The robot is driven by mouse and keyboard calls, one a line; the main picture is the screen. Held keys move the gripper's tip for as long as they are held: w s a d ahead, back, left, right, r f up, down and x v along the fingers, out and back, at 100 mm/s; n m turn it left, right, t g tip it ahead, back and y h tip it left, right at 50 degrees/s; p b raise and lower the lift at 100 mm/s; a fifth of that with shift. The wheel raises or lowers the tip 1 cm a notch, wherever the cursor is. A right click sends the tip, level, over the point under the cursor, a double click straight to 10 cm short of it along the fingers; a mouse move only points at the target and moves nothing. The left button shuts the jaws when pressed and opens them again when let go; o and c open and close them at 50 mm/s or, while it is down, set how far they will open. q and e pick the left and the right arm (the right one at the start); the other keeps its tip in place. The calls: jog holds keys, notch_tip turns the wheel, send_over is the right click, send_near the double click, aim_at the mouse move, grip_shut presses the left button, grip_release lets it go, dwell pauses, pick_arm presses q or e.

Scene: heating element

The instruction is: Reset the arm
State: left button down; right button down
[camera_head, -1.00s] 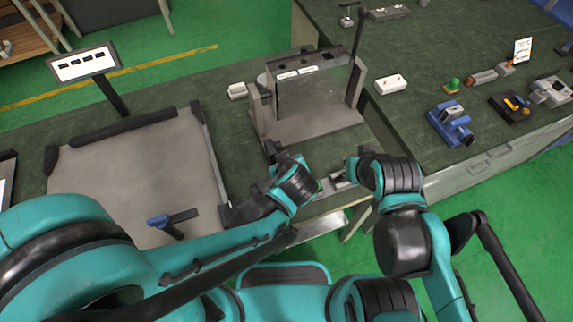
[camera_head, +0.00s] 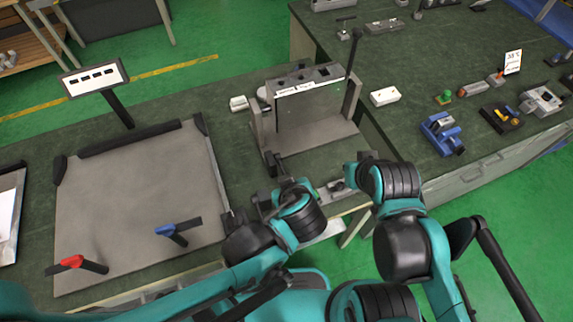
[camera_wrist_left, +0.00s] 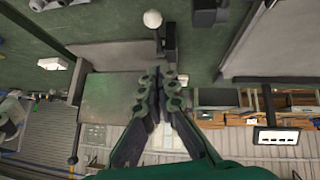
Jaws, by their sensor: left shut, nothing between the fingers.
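My left gripper (camera_wrist_left: 160,76) is shut and empty in the left wrist view, its dark fingers together. In the head view the left arm comes in from the left and its wrist is bent near the table's front edge; its fingers are hard to make out there. My right arm's wrist is at the front edge, right of the left one; its fingers cannot be clearly made out. No object is seen held.
A grey board (camera_head: 140,190) with a blue-handled clamp (camera_head: 170,231) and a red-handled clamp (camera_head: 72,263) lies left. A sign (camera_head: 95,78) stands behind it. A white box (camera_head: 385,96) and a blue device (camera_head: 441,133) sit on the right-hand table.

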pick_arm(q)
jog(key=a+f+m+b, duration=0.1)
jog(key=a+b, duration=0.3)
jog(key=a, duration=0.6)
jog(key=a+f+m+g+b, duration=0.1)
jog(key=a+m+b, duration=0.2)
jog(key=a, duration=0.7)
jog(key=shift+a+f+m+h+b, duration=0.15)
jog(key=shift+f+m+h+b, duration=0.2)
jog(key=shift+b, duration=0.25)
jog(key=shift+w, duration=0.1)
